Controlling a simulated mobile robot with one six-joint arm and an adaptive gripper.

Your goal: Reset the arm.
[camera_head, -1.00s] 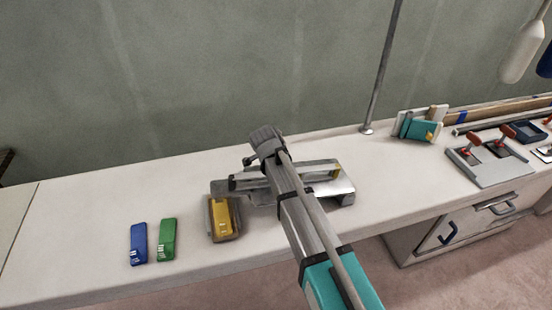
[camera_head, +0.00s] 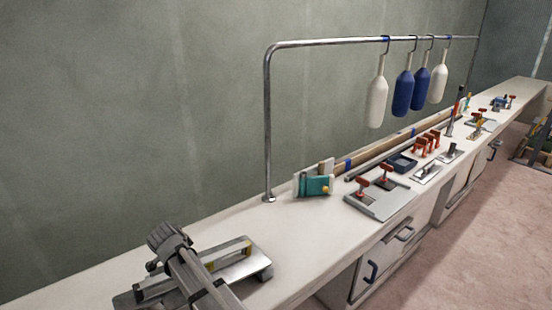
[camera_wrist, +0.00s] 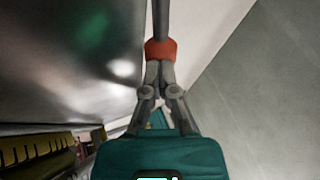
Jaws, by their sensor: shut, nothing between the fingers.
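My gripper (camera_wrist: 160,64) shows in the wrist view with its teal body at the bottom and two grey fingers drawn together. The fingers are shut and hold nothing. An orange-red part with a dark rod shows at the fingertips; I cannot tell what it is. A shiny grey surface (camera_wrist: 60,60) fills the left of that view, close to the gripper. In the head view my grey arm crosses in front of a metal tool (camera_head: 240,263) with yellow parts on the bench, at the lower left. I cannot make out the fingertips there.
The white bench (camera_head: 300,232) runs to the far right. A metal rail (camera_head: 267,130) stands on it with white and blue fenders (camera_head: 403,92) hanging. A teal block (camera_head: 317,186) stands near the post. A grey plate (camera_head: 380,200) with red handles lies right of it.

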